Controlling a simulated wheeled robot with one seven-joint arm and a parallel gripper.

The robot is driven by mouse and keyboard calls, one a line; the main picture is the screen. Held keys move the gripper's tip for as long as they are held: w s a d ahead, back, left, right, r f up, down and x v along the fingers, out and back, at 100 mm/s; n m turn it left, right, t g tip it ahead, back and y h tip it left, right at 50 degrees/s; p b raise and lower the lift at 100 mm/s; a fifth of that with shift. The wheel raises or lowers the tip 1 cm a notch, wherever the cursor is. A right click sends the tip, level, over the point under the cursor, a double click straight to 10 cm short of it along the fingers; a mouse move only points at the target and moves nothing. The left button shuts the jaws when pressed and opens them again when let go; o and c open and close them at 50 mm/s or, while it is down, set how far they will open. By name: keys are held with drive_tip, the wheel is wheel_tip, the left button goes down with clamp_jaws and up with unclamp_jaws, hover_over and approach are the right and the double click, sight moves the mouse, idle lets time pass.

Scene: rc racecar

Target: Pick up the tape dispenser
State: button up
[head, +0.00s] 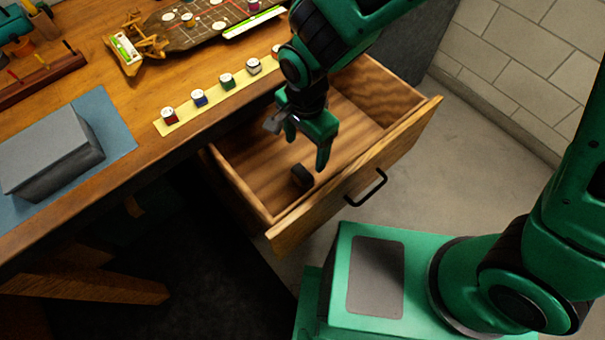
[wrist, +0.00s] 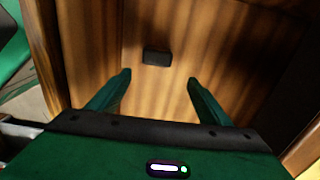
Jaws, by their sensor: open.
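A small black object, which looks like the tape dispenser (head: 302,176), lies on the floor of the open wooden drawer (head: 345,112). In the wrist view the dispenser (wrist: 157,57) sits beyond my fingertips, roughly midway between them. My gripper (head: 308,150) points down into the drawer above the dispenser, apart from it. In the wrist view my gripper (wrist: 157,78) shows both green fingers spread wide with nothing between them. The dispenser's details are too small and dark to make out.
The drawer's front panel (head: 360,180) with a black handle (head: 366,188) and its side walls surround the dispenser. The wooden desk (head: 150,90) stands beside it, with a yellow strip (head: 212,100) of small jars near its edge. A grey box (head: 50,148) sits on a blue mat (head: 105,115).

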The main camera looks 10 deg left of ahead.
sight(303, 172)
drive_tip(key=shift+s+a+f, duration=0.5)
drive_tip(key=shift+s+f, duration=0.35)
drive_tip(key=shift+f, duration=0.05)
wheel_tip(303, 172, down, 4)
drive_tip(key=shift+w+r, duration=0.1)
drive_tip(key=shift+r, duration=0.15)
drive_tip(key=shift+d+f, duration=0.2)
drive_tip(key=shift+f, duration=1.35)
drive_tip(key=shift+d+f, duration=0.15)
drive_tip(key=shift+f, duration=1.4)
drive_tip(key=c, duration=1.2)
